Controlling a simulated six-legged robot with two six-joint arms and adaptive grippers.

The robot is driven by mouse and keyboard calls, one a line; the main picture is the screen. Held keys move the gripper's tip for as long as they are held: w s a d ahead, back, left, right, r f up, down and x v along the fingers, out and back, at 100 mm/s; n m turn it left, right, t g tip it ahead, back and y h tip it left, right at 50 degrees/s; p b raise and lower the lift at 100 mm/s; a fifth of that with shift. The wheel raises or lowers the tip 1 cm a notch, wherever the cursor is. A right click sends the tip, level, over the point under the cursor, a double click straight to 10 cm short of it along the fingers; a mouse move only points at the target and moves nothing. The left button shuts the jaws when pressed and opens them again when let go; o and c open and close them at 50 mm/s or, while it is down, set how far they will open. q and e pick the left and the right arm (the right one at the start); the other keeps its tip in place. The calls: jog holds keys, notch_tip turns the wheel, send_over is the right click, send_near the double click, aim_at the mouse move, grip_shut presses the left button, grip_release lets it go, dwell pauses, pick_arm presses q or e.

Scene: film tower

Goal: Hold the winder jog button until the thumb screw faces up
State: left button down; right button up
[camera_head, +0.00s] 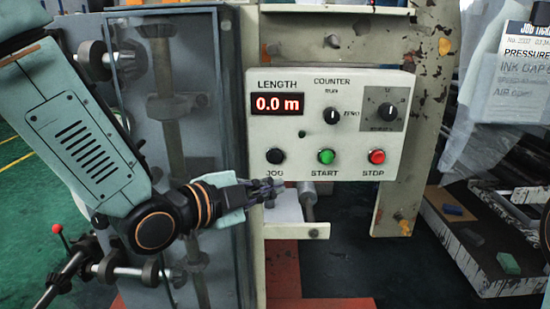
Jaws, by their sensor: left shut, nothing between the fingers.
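The control panel (225,135) is a cream box with a red display reading 0.0 m. Its black JOG button (275,156) sits at the lower left, beside the green START button (326,156) and the red STOP button (377,156). My left gripper (272,190) comes in from the left, shut and empty, with its fingertips just below the JOG label. In the picture the tips lie under the button; I cannot tell their depth from the panel. I cannot make out the thumb screw for certain. My right gripper is not in view.
A clear guard panel (205,60) with rods and knobs behind it stands left of the control panel. A red-knobbed lever (58,229) is at the lower left. A tray (480,250) with a green block and a blue block lies at the right. A job ticket (515,70) hangs upper right.

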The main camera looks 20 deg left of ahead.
aim_at(275, 157)
pick_arm(q)
jog(key=shift+w+a, duration=0.1)
jog(key=shift+w, duration=0.05)
jog(key=shift+w+a+p, duration=0.15)
jog(key=shift+w+a, duration=0.25)
jog(key=shift+w, duration=1)
jog(key=shift+w+a+p, duration=0.15)
jog(key=shift+w+a, duration=0.25)
jog(key=shift+w, duration=0.95)
jog(key=shift+w+a+p, duration=0.15)
jog(key=shift+w+a, duration=0.25)
jog(key=shift+w, duration=1)
jog(key=shift+w, duration=0.15)
jog(key=shift+w+a, duration=0.1)
jog(key=shift+w, duration=0.1)
